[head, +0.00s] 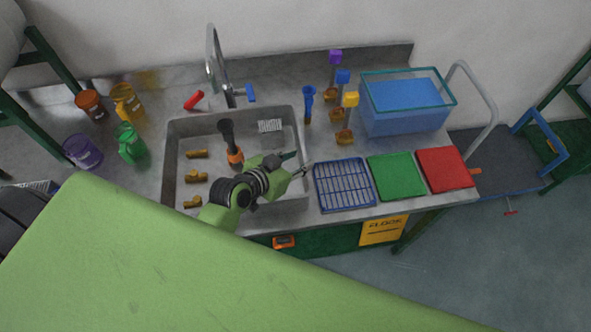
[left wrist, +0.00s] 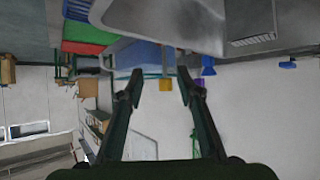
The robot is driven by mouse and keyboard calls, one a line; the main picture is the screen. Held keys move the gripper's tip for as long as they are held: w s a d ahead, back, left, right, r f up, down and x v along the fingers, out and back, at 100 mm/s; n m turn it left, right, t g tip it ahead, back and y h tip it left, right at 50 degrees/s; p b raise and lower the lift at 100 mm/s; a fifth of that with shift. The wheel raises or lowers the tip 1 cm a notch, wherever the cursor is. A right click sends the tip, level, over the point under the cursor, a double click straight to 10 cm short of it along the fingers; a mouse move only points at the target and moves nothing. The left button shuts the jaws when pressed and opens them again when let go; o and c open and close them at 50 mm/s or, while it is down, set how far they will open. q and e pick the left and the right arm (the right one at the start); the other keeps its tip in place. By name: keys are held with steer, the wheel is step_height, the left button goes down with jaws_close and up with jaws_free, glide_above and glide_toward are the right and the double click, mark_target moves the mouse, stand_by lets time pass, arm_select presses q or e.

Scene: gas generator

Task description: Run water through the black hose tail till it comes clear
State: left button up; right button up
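A steel sink (head: 172,165) is set in the counter under a curved tap (head: 211,55). A black tubular piece (head: 227,132) with an orange lower end (head: 235,157) stands in the sink, slightly tilted; it may be the black hose tail, but I cannot be sure. No running water can be made out. My left gripper (head: 298,163) is over the sink's right edge, to the right of the black piece and apart from it. Its fingers (left wrist: 158,85) are spread with nothing between them in the left wrist view. My right gripper is not in view.
Several brass-coloured pieces (head: 196,176) lie in the sink's left part. A red handle (head: 193,100) and a blue handle (head: 250,93) flank the tap. A blue rack (head: 344,185), green mat (head: 396,176), red mat (head: 444,169) and water tank (head: 404,108) occupy the right side.

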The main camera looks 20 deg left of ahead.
arm_select(q)
steer(key=shift+s+d+f+g, duration=0.1)
steer(key=shift+s+f+g, duration=0.2)
steer(key=shift+s, duration=0.4)
steer(key=shift+s+d+f+g, duration=0.1)
steer(key=shift+s+f+g, duration=0.15)
steer(key=shift+s, duration=0.4)
steer(key=shift+r, duration=0.1)
